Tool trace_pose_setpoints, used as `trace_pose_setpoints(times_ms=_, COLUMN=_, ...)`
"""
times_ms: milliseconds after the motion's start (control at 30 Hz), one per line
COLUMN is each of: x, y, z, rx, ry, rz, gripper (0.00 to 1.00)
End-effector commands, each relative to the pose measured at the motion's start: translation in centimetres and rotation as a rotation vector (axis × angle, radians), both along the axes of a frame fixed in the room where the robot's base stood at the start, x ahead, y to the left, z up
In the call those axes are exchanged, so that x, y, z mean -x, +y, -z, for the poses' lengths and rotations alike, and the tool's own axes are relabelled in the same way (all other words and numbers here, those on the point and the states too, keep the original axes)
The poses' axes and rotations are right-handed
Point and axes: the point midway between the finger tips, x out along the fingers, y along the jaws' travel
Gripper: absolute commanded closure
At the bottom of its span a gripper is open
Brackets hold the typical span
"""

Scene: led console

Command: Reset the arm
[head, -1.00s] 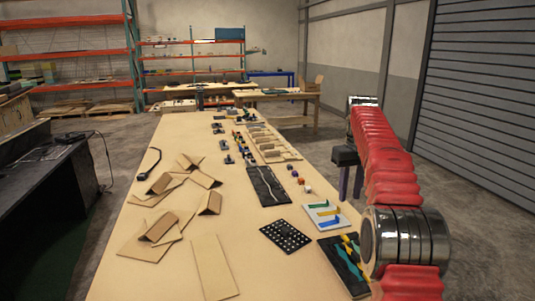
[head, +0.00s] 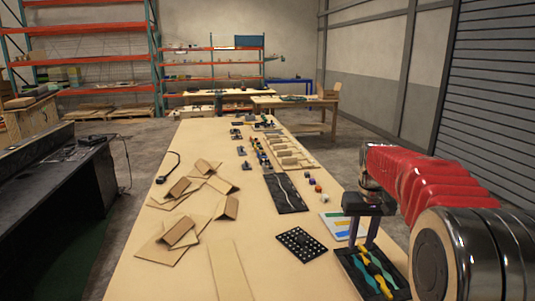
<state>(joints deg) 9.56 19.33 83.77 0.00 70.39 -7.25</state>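My gripper (head: 362,240) is at the right side of the long wooden table (head: 215,220). Its dark body has two grey fingers that point down with a gap between them, and nothing shows in the gap. The fingers overlap the view of a white board with coloured strips (head: 335,223) and the upper edge of a black tray with yellow and teal tools (head: 366,276). I cannot tell how high the fingertips are above them. My red-sleeved arm reaches in from the right edge, bent, and hides part of the floor there.
A black perforated plate (head: 301,244), a dark panel with a pale wavy line (head: 286,192) and several small coloured cubes (head: 312,183) lie near. Folded cardboard pieces (head: 178,232) cover the left. A dark desk (head: 50,195) stands left. The table's middle has bare room.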

Motion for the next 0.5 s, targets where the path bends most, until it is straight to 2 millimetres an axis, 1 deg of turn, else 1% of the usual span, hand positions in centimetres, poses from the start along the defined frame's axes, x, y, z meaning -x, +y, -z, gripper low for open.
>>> trace_pose_setpoints(times_ms=33, x=1.1, y=0.4, z=-0.3, rx=0.001, ry=-0.009, rz=0.004, gripper=0.71)
trace_pose_setpoints(times_ms=500, x=10.8, y=4.0, z=-0.5, rx=0.001, ry=-0.09, rz=0.033, gripper=0.71)
